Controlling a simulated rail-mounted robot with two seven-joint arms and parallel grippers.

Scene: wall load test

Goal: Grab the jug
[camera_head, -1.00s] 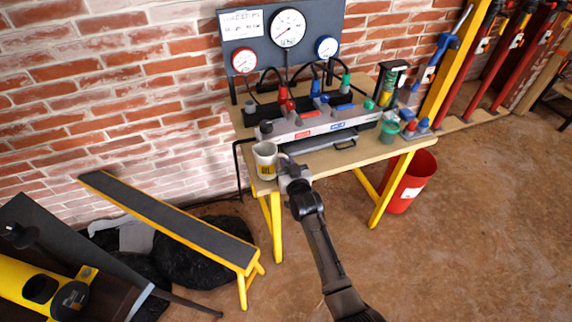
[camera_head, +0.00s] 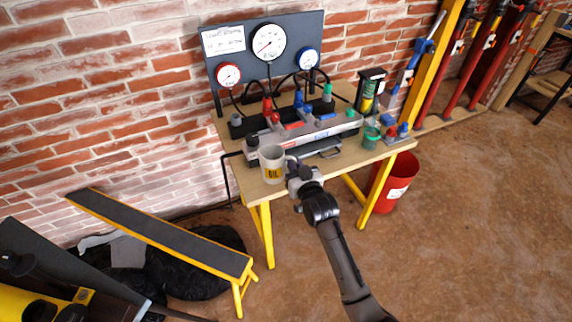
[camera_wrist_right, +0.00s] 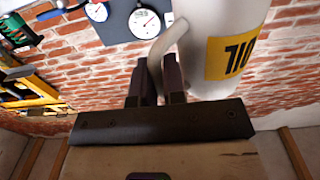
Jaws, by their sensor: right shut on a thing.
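My right gripper (camera_head: 291,172) is at the jug's right side, at the handle. In the right wrist view the jug (camera_wrist_right: 222,50) fills the upper right, and the right gripper's fingers (camera_wrist_right: 157,68) are shut on its curved handle (camera_wrist_right: 158,48). My left gripper is not in view.
A gauge panel (camera_head: 240,48) stands at the back of the bench, with a grey manifold (camera_head: 300,138) before it. A green cup (camera_head: 371,137) is farther right. A red bucket (camera_head: 398,183) stands under the bench's right end. A low ramp-like bench (camera_head: 160,230) is at left.

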